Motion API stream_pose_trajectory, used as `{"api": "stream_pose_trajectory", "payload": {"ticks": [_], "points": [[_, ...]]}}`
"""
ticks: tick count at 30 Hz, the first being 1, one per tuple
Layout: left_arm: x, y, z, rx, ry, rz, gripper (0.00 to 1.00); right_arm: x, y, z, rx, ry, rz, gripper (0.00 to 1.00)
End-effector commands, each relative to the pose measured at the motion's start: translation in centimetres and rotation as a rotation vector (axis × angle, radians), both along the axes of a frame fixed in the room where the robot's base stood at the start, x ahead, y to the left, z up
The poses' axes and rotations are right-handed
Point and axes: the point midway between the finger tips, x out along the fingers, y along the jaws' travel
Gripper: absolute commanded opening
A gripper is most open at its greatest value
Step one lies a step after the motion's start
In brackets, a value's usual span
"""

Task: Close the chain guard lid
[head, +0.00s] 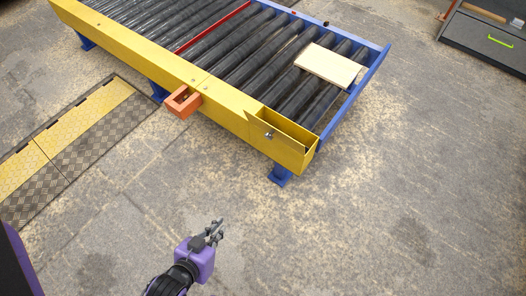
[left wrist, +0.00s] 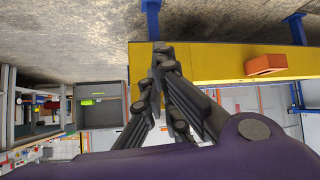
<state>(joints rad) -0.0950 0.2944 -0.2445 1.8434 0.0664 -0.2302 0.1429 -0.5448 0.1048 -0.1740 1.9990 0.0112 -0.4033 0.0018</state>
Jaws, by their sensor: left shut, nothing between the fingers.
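The yellow chain guard (head: 130,54) runs along the near side of the roller conveyor in the head view. At its right end the guard is open on top, and its hollow inside shows. The lid (head: 259,124) appears as a tilted yellow flap at this opening, with a small metal knob on it. My left gripper (head: 217,229) is shut and empty, below and left of the lid in the picture, apart from the guard. In the left wrist view its fingertips (left wrist: 163,54) show in front of the yellow guard (left wrist: 222,62). My right gripper is not in view.
An orange bracket (head: 183,101) sticks out from the guard's near face. A pale board (head: 328,65) lies on the rollers (head: 235,55) near the blue end rail. A yellow and grey ramp (head: 68,137) lies at left. The floor before the conveyor is clear.

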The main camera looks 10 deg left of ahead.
Motion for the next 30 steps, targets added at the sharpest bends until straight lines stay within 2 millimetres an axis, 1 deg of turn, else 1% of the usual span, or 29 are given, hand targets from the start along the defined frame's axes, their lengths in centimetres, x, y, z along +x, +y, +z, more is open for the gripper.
{"api": "stream_pose_trajectory", "payload": {"ticks": [1,3,5,9,11,15,17,18,19,20,21,24,27,30], "points": [[1.6,-0.4,-2.6,-0.035,-0.025,-0.004,0.0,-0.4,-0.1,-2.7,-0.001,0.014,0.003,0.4],[4.1,-1.0,-4.0,-0.099,-0.068,0.002,0.0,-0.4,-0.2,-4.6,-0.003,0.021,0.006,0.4],[6.3,-1.5,-5.2,-0.162,-0.104,0.007,0.0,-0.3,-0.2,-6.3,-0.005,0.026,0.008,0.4],[11.2,-2.6,-7.8,-0.337,-0.177,0.024,0.0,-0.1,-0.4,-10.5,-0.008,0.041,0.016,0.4],[13.2,-3.0,-8.9,-0.427,-0.203,0.031,0.0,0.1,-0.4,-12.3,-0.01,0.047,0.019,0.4],[17.8,-3.6,-11.1,-0.681,-0.247,0.049,0.0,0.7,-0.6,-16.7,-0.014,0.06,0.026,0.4],[19.6,-3.7,-11.7,-0.821,-0.256,0.055,0.0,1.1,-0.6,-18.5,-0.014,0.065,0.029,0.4],[20.8,-3.6,-11.8,-0.932,-0.257,0.059,0.0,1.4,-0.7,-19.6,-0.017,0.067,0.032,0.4],[21.5,-3.4,-11.7,-1.023,-0.253,0.062,0.0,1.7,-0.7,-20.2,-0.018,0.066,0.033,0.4],[21.8,-3.2,-11.2,-1.112,-0.244,0.067,0.0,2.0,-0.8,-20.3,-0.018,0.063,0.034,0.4],[21.8,-2.9,-10.3,-1.219,-0.227,0.072,0.0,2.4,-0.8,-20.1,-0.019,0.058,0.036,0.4],[21.0,-2.2,-7.7,-1.446,-0.184,0.09,0.0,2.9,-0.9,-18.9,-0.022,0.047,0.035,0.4],[20.7,-1.8,-6.1,-1.592,-0.149,0.09,0.0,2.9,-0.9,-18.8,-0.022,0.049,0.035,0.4],[20.6,-1.8,-5.5,-1.655,-0.122,0.09,0.0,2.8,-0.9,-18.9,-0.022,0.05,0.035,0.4]]}}
